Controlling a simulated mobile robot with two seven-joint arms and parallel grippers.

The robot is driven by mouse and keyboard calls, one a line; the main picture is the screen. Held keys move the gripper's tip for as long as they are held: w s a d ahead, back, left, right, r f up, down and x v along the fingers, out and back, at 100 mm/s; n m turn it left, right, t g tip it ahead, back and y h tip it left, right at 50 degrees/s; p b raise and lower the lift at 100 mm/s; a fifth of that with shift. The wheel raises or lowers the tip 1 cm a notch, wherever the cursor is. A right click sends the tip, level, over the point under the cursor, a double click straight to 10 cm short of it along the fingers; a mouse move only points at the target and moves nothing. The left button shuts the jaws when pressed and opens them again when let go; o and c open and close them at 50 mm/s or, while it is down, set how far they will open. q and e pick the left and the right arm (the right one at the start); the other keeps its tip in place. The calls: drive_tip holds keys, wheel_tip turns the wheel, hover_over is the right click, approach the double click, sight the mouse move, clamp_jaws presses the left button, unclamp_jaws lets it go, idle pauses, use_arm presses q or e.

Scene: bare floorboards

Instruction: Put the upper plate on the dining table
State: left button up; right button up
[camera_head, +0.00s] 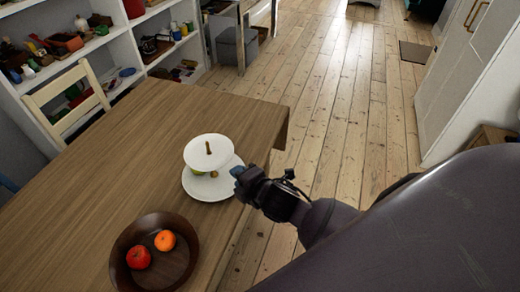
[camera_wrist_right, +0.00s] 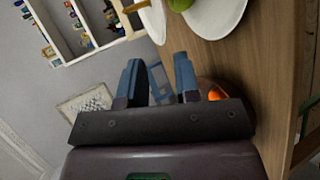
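The white upper plate (camera_head: 199,151) is held above a white lower plate (camera_head: 209,189) on the wooden dining table (camera_head: 116,142). A thin brown upright shows at the upper plate's middle. A green fruit is partly hidden between the two plates. My right gripper (camera_head: 238,179) is beside the plates, at their right edge. In the right wrist view its two blue fingers (camera_wrist_right: 158,75) are apart with nothing between them. There the edge of the upper plate (camera_wrist_right: 154,22) and part of the lower plate (camera_wrist_right: 218,16) lie beyond the fingertips. My left gripper is not in view.
A dark wooden bowl (camera_head: 187,232) with a red fruit (camera_head: 138,257) and an orange (camera_head: 165,240) stands near the table's front. A chair (camera_head: 66,101) is at the far left edge, before white shelves (camera_head: 122,52). The table's left part is clear.

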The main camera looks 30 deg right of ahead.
drive_tip(key=s+d+f+m, duration=0.2)
drive_tip(key=s+f+m, duration=0.1)
drive_tip(key=s+m, duration=0.2)
drive_tip(key=s+d+f+m+h, duration=0.1)
drive_tip(key=s+d+f+m, duration=0.2)
drive_tip(key=s+m, duration=0.2)
drive_tip(key=s+d+f+m+g+h, duration=0.1)
drive_tip(key=s+d+f+m, duration=0.1)
drive_tip(key=m, duration=0.6)
drive_tip(key=s+f, duration=0.1)
drive_tip(key=s, duration=0.1)
drive_tip(key=shift+s+d+f+m, duration=0.4)
